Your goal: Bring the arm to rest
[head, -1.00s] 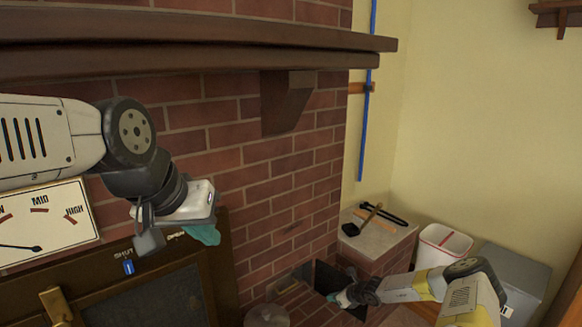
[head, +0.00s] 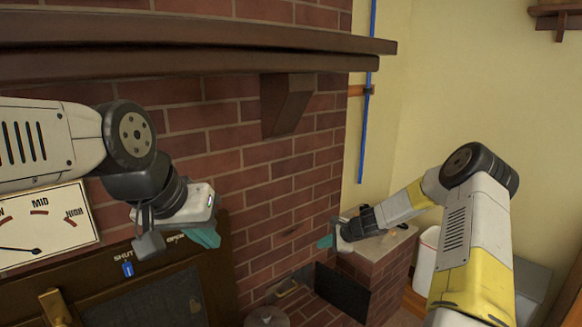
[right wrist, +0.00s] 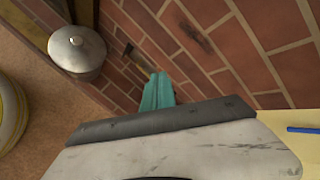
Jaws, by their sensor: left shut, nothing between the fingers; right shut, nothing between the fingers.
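My left gripper (head: 204,237) is at the left in the head view, in front of the brick wall and above the dark oven door. Its teal fingers are together and hold nothing. My right gripper (head: 325,242) is raised at the right of the head view, its teal fingers pointing left toward the brick wall. Its teal fingers also show in the right wrist view (right wrist: 157,92), closed together with nothing between them. The right arm partly hides the brick ledge behind it.
A wooden mantel (head: 200,52) with a bracket (head: 288,103) juts out above. A gauge panel (head: 45,225) is at the left. A brick ledge (head: 385,270) and a white bin (head: 426,262) stand at the right. A metal lidded pot (right wrist: 77,50) is below the right gripper.

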